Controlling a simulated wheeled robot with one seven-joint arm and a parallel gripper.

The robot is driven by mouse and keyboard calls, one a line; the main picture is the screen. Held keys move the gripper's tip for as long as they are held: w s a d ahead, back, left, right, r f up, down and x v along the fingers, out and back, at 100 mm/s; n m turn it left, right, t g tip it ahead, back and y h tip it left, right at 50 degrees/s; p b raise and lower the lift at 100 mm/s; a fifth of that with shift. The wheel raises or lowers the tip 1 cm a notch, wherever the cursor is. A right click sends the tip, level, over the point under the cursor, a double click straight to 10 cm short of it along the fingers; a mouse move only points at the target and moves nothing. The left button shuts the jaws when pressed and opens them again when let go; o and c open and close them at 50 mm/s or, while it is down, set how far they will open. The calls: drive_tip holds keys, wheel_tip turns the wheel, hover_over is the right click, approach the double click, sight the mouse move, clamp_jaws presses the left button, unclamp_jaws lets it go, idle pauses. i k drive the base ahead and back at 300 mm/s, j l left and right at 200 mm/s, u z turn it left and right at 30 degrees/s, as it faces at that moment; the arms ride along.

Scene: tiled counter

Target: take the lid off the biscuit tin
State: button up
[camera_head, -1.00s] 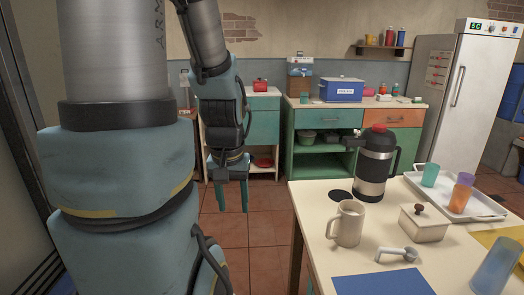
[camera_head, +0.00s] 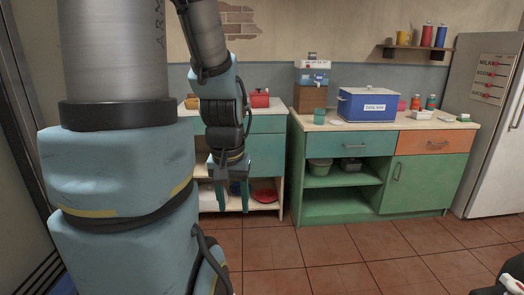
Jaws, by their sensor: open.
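My gripper (camera_head: 230,172) hangs at the end of my arm in the left middle of the view, its jaws open and nothing seen between them. It is in front of the left teal cabinet, apart from the things on top. A red lidded container (camera_head: 260,98) stands on that cabinet. An orange-yellow container (camera_head: 192,103) is partly hidden behind my arm. I cannot tell whether either is the biscuit tin; no tin is clearly marked.
A blue cool box (camera_head: 366,105) stands on the green cabinet (camera_head: 340,210), with a teal cup (camera_head: 319,116) and small bottles nearby. A fridge (camera_head: 497,125) is at right. A dark object (camera_head: 508,275) is cut off at lower right. Tiled floor between is clear.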

sight(259, 91)
drive_tip(key=i, duration=2)
